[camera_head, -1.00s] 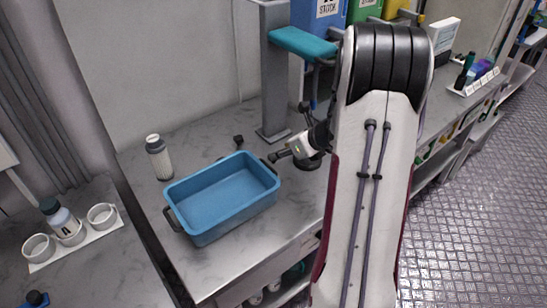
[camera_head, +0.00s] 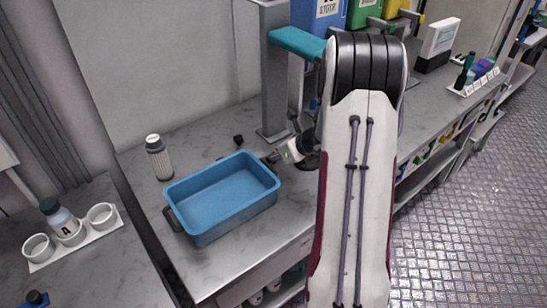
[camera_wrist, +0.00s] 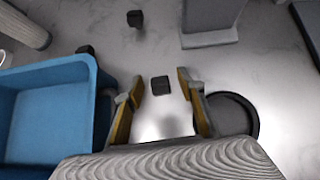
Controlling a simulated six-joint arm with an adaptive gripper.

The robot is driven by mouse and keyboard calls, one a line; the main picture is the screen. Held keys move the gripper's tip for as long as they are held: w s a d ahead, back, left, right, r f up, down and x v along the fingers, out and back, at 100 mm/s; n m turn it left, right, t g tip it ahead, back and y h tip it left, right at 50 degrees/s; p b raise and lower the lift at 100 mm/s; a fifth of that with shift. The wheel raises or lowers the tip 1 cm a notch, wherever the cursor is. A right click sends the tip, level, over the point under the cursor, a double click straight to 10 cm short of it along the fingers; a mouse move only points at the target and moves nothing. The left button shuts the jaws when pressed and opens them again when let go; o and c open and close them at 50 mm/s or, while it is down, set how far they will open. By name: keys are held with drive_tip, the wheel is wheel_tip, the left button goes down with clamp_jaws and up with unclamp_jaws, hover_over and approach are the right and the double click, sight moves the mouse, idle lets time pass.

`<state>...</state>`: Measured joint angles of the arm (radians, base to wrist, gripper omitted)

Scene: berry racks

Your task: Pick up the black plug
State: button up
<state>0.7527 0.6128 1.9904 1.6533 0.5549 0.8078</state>
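A small black block (camera_wrist: 160,85), which looks like the black plug, lies on the grey marbled counter in the wrist view. My gripper (camera_wrist: 160,90) is open, with its yellow-lined fingers to either side of the block in the picture. I cannot tell its height above the block, and no contact shows. In the head view my gripper (camera_head: 268,158) is low beside the right end of the blue tray. Another small black piece (camera_wrist: 135,18) stands farther back and also shows in the head view (camera_head: 238,139).
The empty blue tray (camera_wrist: 88,75) is close on the left. A round black disc (camera_wrist: 255,118) lies just right of the fingers. A grey post (camera_head: 275,75) rises behind. Counter space behind the tray is mostly clear.

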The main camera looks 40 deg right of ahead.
drive_tip(key=shift+w+f, duration=0.25)
idle(0.3)
drive_tip(key=c, duration=0.8)
drive_tip(key=shift+c, duration=0.2)
drive_tip(key=shift+r, duration=0.15)
drive_tip(key=shift+r, duration=4.85)
